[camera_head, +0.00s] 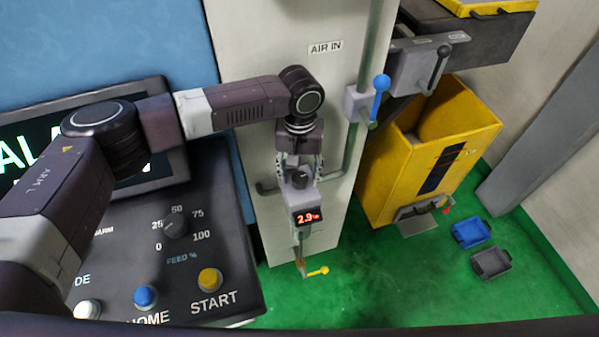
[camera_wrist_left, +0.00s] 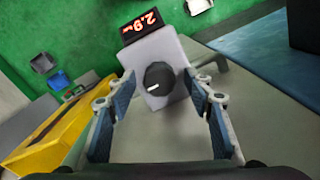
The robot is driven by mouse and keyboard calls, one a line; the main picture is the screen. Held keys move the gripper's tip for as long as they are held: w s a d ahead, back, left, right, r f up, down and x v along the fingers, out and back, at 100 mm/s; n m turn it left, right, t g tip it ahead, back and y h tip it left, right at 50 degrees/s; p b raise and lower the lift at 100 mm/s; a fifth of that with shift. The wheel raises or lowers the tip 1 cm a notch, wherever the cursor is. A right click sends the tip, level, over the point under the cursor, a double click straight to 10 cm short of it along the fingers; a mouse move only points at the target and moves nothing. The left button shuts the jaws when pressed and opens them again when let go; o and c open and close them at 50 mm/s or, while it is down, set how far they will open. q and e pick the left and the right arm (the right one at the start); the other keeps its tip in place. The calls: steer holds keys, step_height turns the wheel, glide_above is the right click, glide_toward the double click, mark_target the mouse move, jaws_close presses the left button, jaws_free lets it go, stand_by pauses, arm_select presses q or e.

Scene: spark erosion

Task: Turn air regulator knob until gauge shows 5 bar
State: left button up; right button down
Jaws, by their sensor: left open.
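The air regulator is a grey block (camera_wrist_left: 172,52) on the pale panel, with a round black knob (camera_wrist_left: 159,80) that has a white pointer line. The knob also shows in the head view (camera_head: 301,176). The red digital gauge (camera_head: 307,217) under it reads 2.9, and the same reading shows upside down in the left wrist view (camera_wrist_left: 142,25). My left gripper (camera_wrist_left: 160,96) is open, with one finger on each side of the knob and a gap to it on both sides. In the head view my left gripper (camera_head: 300,165) hangs over the regulator. My right gripper is not in view.
A blue-handled valve (camera_head: 380,97) sits on the pipe right of the regulator. A yellow bin (camera_head: 415,165) stands further right. A control panel with a START button (camera_head: 210,279) is at left. A small yellow lever (camera_head: 317,271) is below the gauge. Blue and grey trays lie on the green floor.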

arm_select(q)
steer(key=shift+f, duration=0.15)
steer(key=shift+c, duration=0.7)
steer(key=c, duration=1)
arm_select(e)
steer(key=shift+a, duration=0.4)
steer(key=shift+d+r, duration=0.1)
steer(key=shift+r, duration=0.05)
